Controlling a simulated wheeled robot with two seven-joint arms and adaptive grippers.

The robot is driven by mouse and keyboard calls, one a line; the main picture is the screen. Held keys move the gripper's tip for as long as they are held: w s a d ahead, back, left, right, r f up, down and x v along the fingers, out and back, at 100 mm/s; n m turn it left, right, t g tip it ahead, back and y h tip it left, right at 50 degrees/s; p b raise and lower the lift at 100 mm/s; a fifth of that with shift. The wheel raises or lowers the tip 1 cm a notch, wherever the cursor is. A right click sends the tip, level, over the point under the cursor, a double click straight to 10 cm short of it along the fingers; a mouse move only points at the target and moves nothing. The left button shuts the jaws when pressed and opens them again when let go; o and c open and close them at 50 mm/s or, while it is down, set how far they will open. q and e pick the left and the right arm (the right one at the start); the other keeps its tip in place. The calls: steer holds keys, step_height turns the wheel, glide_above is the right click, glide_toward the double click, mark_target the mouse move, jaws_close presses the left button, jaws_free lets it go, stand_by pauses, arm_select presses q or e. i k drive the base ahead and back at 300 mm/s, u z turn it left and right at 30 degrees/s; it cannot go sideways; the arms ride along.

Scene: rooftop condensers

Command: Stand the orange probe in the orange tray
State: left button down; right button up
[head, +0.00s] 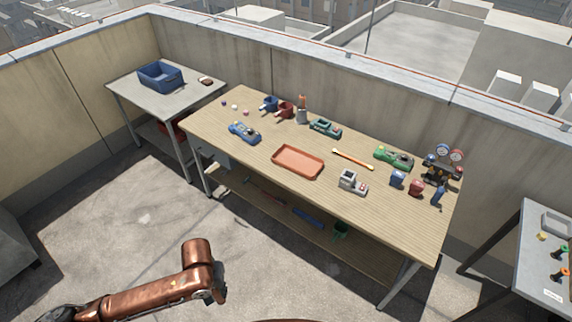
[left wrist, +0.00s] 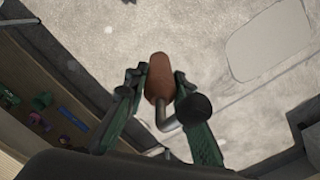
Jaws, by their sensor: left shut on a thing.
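The orange tray (head: 298,162) lies flat on the wooden workbench, near its front middle, and looks empty. My left gripper (left wrist: 160,88) is shut on the orange probe (left wrist: 158,68). The probe has a dull orange body and a bent grey metal stem, and sits between the two green fingers. The left wrist view shows concrete floor beyond it. In the head view my left arm reaches in at the bottom left, well in front of the bench; the probe cannot be made out there. My right gripper is not in view.
The workbench (head: 258,160) holds a blue tool (head: 243,132), a yellow-orange stick (head: 352,159), a grey device (head: 349,181), green tools and a gauge set (head: 448,156). A side table (head: 150,100) bears a blue bin (head: 160,76). Open floor lies before the bench.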

mark_target(298, 163)
steer(key=u, duration=0.3)
steer(key=k, duration=0.4)
steer(key=u, duration=0.75)
steer(key=i, duration=1.35)
steer(key=z, duration=1.1)
steer(key=i, duration=0.85)
steer(key=z, duration=0.8)
